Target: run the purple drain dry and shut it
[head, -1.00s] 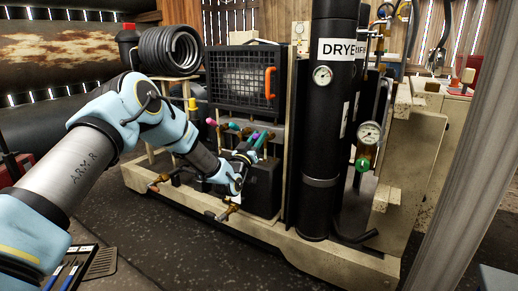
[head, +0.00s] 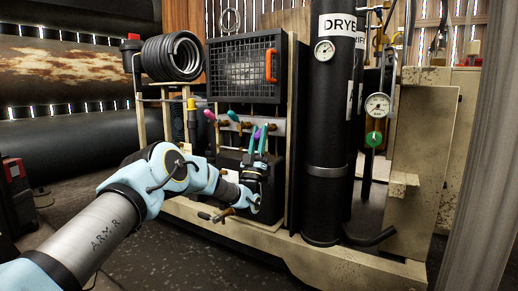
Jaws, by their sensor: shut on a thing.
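The purple drain handle (head: 257,132) is a small lever in the row of drain valves on the front of the compressor, below the black grille. My gripper (head: 258,138) reaches up to it from below, with its two teal fingers on either side of the purple handle, shut on it. The fingers hide much of the handle and its valve body. The drain's outlet and any water from it cannot be made out.
A pink handle (head: 209,114) and a teal handle (head: 233,116) stand left of the purple one. A brass valve (head: 217,215) sticks out low at the front. The tall black dryer column (head: 327,130) stands close on the right. Dark floor lies open in front.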

